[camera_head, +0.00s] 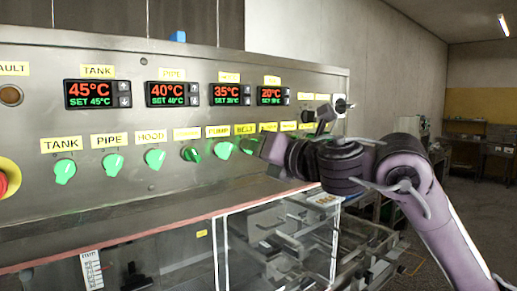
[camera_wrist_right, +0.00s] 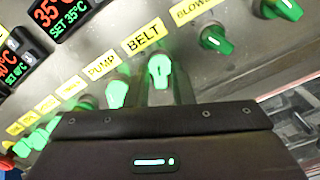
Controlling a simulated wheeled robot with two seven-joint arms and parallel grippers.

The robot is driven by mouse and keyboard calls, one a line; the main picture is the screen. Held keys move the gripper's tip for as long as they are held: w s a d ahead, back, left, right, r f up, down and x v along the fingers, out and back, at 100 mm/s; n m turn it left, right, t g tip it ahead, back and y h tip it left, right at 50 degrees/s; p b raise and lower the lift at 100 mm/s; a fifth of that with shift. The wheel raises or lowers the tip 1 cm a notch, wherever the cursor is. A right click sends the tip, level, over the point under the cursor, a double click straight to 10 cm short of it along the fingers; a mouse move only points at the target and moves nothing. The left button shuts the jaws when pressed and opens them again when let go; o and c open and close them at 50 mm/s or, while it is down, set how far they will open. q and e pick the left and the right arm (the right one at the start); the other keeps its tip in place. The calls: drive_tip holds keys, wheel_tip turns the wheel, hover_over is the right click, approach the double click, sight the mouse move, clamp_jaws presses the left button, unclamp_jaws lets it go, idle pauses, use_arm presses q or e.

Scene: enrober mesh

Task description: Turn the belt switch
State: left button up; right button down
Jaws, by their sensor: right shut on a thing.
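The belt switch (camera_wrist_right: 159,68) is a green knob under the yellow BELT label (camera_wrist_right: 143,38) in the right wrist view. Its white mark points roughly up toward the label in that view. My right gripper (camera_wrist_right: 161,88) is shut on this knob, with a finger on each side of it. In the head view my right gripper (camera_head: 262,148) reaches the panel from the right, just below the BELT label (camera_head: 244,129), and covers part of the knob. My left gripper is not in view.
The pump switch (camera_head: 223,150) sits close to the left of the belt switch, and the blower switch (camera_wrist_right: 216,39) is on its other side. Several more green switches and temperature displays (camera_head: 98,94) line the steel panel. A clear-walled machine (camera_head: 215,255) stands below. A red button (camera_head: 3,184) is at far left.

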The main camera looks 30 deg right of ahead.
drive_tip(key=shift+m, duration=0.5)
drive_tip(key=c, duration=1.5)
unclamp_jaws()
drive_tip(key=s+b, duration=0.1)
drive_tip(key=s, duration=0.1)
drive_tip(key=s+b, duration=0.1)
drive_tip(key=s, duration=0.2)
drive_tip(key=s+b, duration=0.1)
drive_tip(key=s, duration=0.1)
drive_tip(key=shift+s+d+b, duration=0.3)
drive_tip(key=shift+s+d, duration=0.05)
drive_tip(key=shift+s, duration=0.05)
